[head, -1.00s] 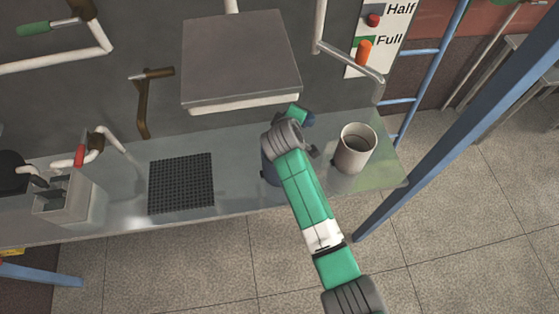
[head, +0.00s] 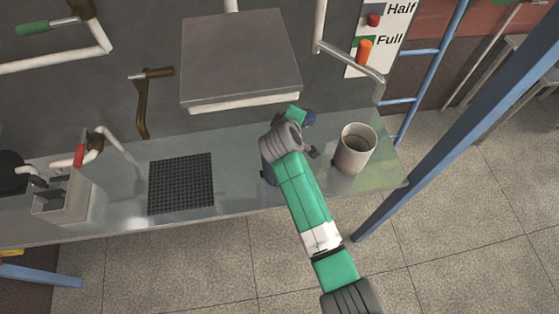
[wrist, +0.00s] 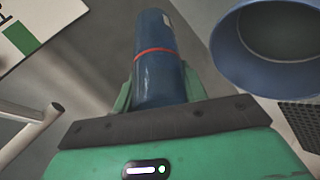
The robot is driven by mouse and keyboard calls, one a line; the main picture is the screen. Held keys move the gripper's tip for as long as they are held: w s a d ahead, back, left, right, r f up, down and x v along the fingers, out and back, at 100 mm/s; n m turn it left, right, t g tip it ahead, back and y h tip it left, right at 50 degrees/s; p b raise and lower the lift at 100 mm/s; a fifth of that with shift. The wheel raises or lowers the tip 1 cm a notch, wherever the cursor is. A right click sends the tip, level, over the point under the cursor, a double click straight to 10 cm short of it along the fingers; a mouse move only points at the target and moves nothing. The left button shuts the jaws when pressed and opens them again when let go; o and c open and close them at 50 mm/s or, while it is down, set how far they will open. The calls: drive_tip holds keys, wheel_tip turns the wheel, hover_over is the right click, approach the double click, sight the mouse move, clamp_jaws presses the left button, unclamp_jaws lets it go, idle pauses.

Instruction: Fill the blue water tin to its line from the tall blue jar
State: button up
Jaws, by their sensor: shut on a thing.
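The tall blue jar (wrist: 155,62) has a red band around it and stands out ahead of my gripper (wrist: 157,94) in the wrist view. The green fingers are shut on its sides. In the head view only a small blue part of the jar (head: 310,118) shows past my gripper. The blue water tin (wrist: 224,48) is wide and open-topped, to the right of the jar and apart from it in the wrist view. In the head view my wrist hides most of the tin (head: 268,174). Its fill line and the level inside cannot be made out.
A cream cup (head: 355,160) stands on the metal shelf (head: 120,190) right of my gripper. A black grid mat (head: 181,184) lies to the left. A grey plate (head: 240,58) juts out above. A blue post (head: 470,120) rises at the right.

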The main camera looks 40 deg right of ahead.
drive_tip(key=shift+r+h+b, duration=0.2)
drive_tip(key=shift+h+b, duration=0.45)
drive_tip(key=shift+h, duration=0.05)
idle(1.8)
drive_tip(key=shift+r+t, duration=0.2)
drive_tip(key=shift+t, duration=0.1)
idle(1.0)
drive_tip(key=shift+a+r+n+t+h+b, duration=0.15)
drive_tip(key=shift+n+t+h+b, duration=0.25)
drive_tip(key=shift+h+b, duration=0.95)
idle(2.8)
